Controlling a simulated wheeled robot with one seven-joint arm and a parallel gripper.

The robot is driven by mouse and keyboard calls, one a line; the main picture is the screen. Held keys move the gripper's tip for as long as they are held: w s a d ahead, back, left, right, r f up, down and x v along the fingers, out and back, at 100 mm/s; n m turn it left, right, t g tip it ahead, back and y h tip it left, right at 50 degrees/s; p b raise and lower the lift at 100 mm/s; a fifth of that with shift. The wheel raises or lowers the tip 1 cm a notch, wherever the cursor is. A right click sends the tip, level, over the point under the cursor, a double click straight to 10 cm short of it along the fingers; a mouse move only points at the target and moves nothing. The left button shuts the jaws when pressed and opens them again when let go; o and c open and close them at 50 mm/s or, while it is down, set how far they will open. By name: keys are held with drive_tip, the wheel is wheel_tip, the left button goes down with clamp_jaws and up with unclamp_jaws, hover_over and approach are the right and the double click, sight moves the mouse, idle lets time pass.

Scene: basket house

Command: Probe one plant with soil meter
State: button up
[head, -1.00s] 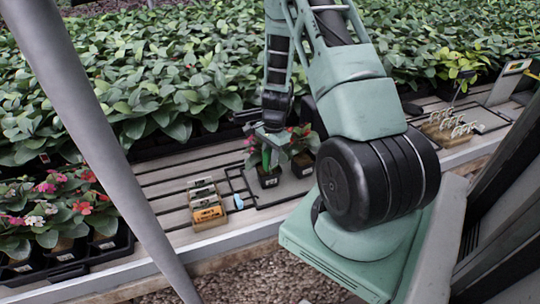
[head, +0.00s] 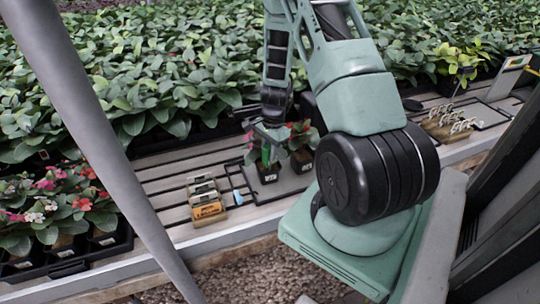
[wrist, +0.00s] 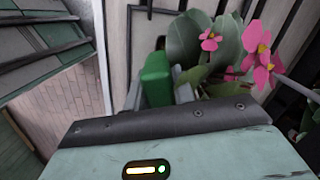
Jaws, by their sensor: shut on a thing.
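My gripper (head: 267,136) is shut on a green soil meter (head: 266,154), held upright over a small potted plant (head: 266,174) in a black pot on the bench. The green body of the meter also shows between the fingers in the wrist view (wrist: 157,80). Leaves and the gripper hide the meter's lower end, so I cannot tell whether it touches the soil. A second potted plant (head: 302,158) with reddish flowers stands close to the right. Pink flowers (wrist: 262,60) and large green leaves (wrist: 188,48) sit right beside the meter in the wrist view.
A tray of flowering plants (head: 62,215) is at the left. Dense foliage (head: 160,85) fills the back. White-tipped markers (head: 455,125) stand at the right.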

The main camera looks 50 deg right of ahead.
idle(0.4)
drive_tip(key=o, duration=1.1)
drive_tip(key=shift+r, duration=0.1)
drive_tip(key=r, duration=0.5)
drive_tip(key=d+r+b, duration=0.1)
drive_tip(key=r, duration=0.5)
drive_tip(key=d+r, duration=0.1)
drive_tip(key=r, duration=0.5)
drive_tip(key=shift+s+r+b, duration=0.1)
drive_tip(key=shift+s+b, duration=0.1)
drive_tip(key=shift+b, duration=0.2)
